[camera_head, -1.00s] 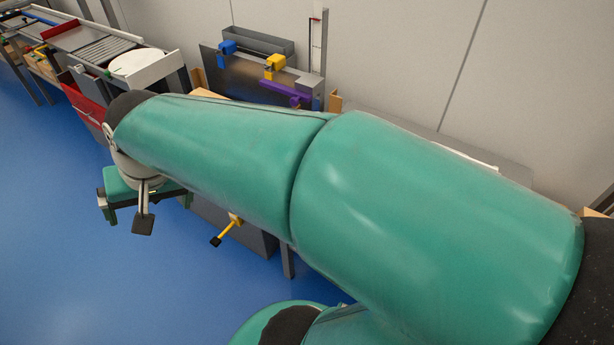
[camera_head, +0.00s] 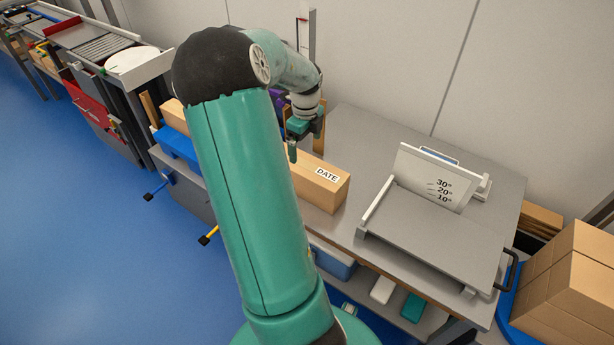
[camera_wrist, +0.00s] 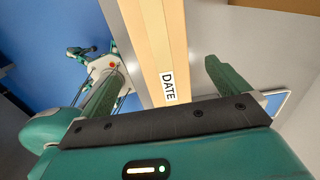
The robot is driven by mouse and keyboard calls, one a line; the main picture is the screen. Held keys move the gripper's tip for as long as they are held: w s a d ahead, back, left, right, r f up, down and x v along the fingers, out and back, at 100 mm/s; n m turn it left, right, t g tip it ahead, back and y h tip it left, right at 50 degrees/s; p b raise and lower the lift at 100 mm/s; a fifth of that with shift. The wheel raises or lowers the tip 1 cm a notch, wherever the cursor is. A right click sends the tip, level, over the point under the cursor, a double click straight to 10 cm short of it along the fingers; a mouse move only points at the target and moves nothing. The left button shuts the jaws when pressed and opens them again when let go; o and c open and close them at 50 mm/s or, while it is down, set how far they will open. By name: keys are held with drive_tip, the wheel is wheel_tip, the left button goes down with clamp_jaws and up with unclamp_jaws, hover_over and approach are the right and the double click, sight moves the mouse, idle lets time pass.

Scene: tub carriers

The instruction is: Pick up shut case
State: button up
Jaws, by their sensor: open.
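A shut brown cardboard case (camera_head: 312,188) with a white DATE label lies on the grey bench top (camera_head: 352,130). My arm hides its left part in the head view. My gripper (camera_head: 305,140) is above and behind the case, pointing down, with its green fingers apart and empty. In the wrist view, the case (camera_wrist: 165,50) runs as a long tan strip between the two spread fingers of my gripper (camera_wrist: 165,72). The label faces sideways there. I cannot tell the exact height gap between fingers and case.
A grey tilting plate (camera_head: 440,235) with an angle scale stands on the bench to the right. Cardboard boxes (camera_head: 570,285) are at the far right. A blue item and a tan box (camera_head: 172,115) sit left of my arm. A roller conveyor (camera_head: 98,48) is at the back left.

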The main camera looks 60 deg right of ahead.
sight(307, 174)
wheel_tip(307, 174, down, 14)
drive_tip(key=shift+d, duration=0.15)
drive_tip(key=shift+s, duration=0.1)
drive_tip(key=c, duration=1.7)
drive_tip(key=shift+r, duration=0.15)
drive_tip(key=shift+c, duration=1.2)
